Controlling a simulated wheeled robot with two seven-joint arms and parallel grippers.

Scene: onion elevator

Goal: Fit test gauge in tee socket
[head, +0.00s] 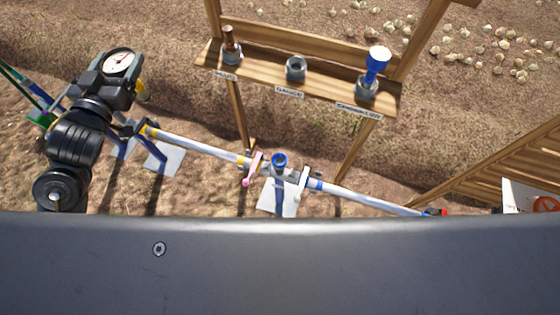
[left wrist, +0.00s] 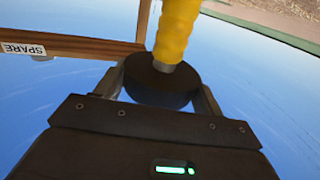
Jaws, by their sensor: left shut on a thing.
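My left gripper (head: 124,80) is at the left of the head view, shut on the test gauge (head: 118,62), whose white dial faces up toward the camera. In the left wrist view the gripper (left wrist: 158,88) has its fingers on both sides of the gauge's dark round body (left wrist: 150,88), and a yellow stem (left wrist: 176,30) extends away from it. The tee socket (head: 279,160) shows as a blue ring, open at the top, on the pipe line. The gauge is well to the left of the tee and apart from it. My right gripper is out of view.
A wooden rack (head: 325,92) behind the pipe has labelled holders: a brown piece at left, an empty middle holder (head: 296,67), a blue piece (head: 377,62) at right. A pink handle (head: 252,168) stands left of the tee. A wooden slatted structure (head: 500,170) is at right.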

